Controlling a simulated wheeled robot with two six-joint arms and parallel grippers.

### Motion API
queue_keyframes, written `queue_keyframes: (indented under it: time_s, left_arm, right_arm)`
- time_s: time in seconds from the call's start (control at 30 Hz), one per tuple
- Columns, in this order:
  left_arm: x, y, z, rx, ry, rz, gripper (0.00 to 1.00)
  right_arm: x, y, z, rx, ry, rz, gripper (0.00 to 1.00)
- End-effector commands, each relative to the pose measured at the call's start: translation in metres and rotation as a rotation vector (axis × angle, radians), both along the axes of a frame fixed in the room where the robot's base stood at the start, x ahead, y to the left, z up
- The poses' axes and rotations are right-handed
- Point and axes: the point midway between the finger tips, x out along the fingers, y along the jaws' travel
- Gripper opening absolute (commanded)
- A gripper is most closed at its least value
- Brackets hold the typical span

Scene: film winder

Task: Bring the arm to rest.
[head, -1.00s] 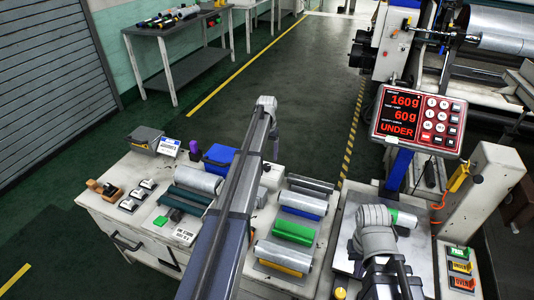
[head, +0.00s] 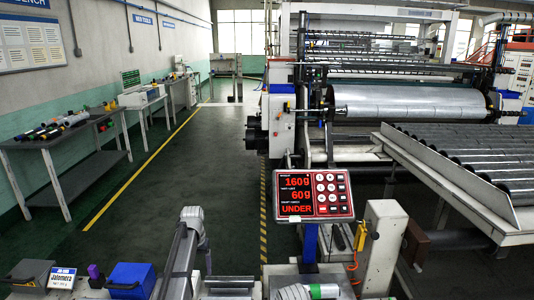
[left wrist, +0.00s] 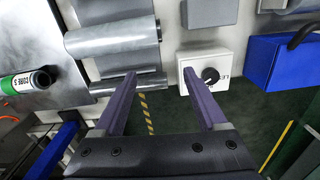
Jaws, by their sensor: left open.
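My left arm (head: 178,262) reaches forward from the bottom of the head view, with its grey joint (head: 194,222) at the far end. Its fingertips cannot be made out there. In the left wrist view my left gripper (left wrist: 160,85) is open and empty, its two purple fingers apart above the bench front and dark floor. Nothing is between them. A green-banded core (left wrist: 28,82) lies on the steel plate in the left wrist view.
The red display (head: 313,196) reads 160g, 60g and UNDER. Silver rolls (left wrist: 112,40), a white knob box (left wrist: 210,72) and a blue box (left wrist: 282,72) lie near my left gripper. The winder's big roll (head: 405,100) stands beyond. The aisle floor (head: 215,150) is clear.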

Motion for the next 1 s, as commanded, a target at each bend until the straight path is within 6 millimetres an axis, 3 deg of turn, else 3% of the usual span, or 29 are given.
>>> queue_keyframes:
  time_s: [0.03,0.2,0.33,0.5,0.6,0.7,1.0]
  left_arm:
    - [-0.037,-0.036,0.01,0.006,0.005,-0.038,0.74]
    - [-0.126,-0.122,0.026,0.031,0.019,-0.147,0.74]
    - [-0.195,-0.167,0.037,0.051,0.026,-0.226,0.74]
    - [-0.262,-0.198,0.046,0.072,0.029,-0.304,0.74]
    - [-0.284,-0.205,0.049,0.08,0.031,-0.329,0.74]
    - [-0.293,-0.209,0.05,0.084,0.031,-0.341,0.74]
    - [-0.293,-0.21,0.05,0.083,0.031,-0.343,0.74]
  right_arm:
    - [0.0,0.0,0.01,0.0,0.0,0.0,0.0]
    - [0.0,0.0,0.025,0.0,0.0,0.0,0.0]
    - [0.0,0.0,0.036,0.0,0.0,0.0,0.0]
    - [0.0,0.0,0.045,0.0,0.0,0.0,0.0]
    - [0.0,0.0,0.048,0.0,0.0,0.0,0.0]
    - [0.0,0.0,0.049,0.0,0.0,0.0,0.0]
    - [0.0,0.0,0.048,0.0,0.0,0.0,0.0]
